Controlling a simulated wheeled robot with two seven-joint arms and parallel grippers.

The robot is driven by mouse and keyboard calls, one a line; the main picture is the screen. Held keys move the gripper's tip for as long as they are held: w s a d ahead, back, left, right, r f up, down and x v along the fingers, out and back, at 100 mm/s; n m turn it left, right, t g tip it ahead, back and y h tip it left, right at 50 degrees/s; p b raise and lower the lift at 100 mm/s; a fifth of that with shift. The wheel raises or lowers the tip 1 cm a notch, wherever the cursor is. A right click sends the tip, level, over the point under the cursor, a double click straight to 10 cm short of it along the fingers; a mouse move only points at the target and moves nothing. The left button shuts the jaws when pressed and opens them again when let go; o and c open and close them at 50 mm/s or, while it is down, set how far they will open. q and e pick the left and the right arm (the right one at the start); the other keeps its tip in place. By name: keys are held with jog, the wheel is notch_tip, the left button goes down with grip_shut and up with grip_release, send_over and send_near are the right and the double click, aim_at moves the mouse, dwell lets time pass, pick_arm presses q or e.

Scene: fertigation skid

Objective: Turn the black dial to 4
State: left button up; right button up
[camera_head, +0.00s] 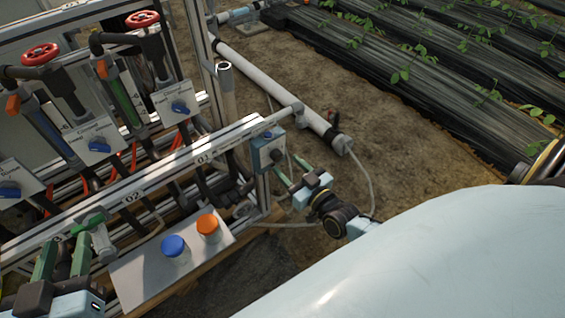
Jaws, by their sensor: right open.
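A small grey-blue box (265,146) is mounted at the right end of the skid's front rail. A dark round part on its face, which looks like the black dial (277,156), is small. Its scale and pointer are too small to read. My right gripper (292,170) is open, with its green fingers apart, just below and right of the box. I cannot tell whether a fingertip touches the dial.
A pale panel (150,272) with a blue cap (173,246) and an orange cap (208,225) lies between the grippers. Several blue knobs and two red handwheels (142,18) line the rack behind. A white pipe (262,80) runs along the soil beside black-covered plant beds.

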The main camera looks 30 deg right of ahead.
aim_at(279, 157)
jog(key=w, duration=0.2)
jog(key=shift+w+a+b, duration=0.1)
jog(key=shift+w+b, duration=0.2)
jog(key=shift+b, duration=0.1)
pick_arm(q)
jog(key=shift+d+r+t+h, duration=0.15)
jog(key=shift+r+t+h, duration=0.1)
jog(key=shift+r+t, duration=0.5)
jog(key=shift+d+r+t+h, duration=0.2)
jog(key=shift+r+t, duration=0.2)
jog(key=shift+r, duration=0.6)
jog(key=shift+d+r+t+h, duration=0.15)
jog(key=shift+r+t+h, duration=0.1)
jog(key=shift+r+t, duration=0.5)
pick_arm(e)
jog(key=shift+w, duration=0.45)
pick_arm(q)
jog(key=shift+r, duration=0.15)
pick_arm(e)
jog(key=c, duration=1)
jog(key=shift+o, duration=0.2)
pick_arm(q)
jog(key=shift+g, duration=0.3)
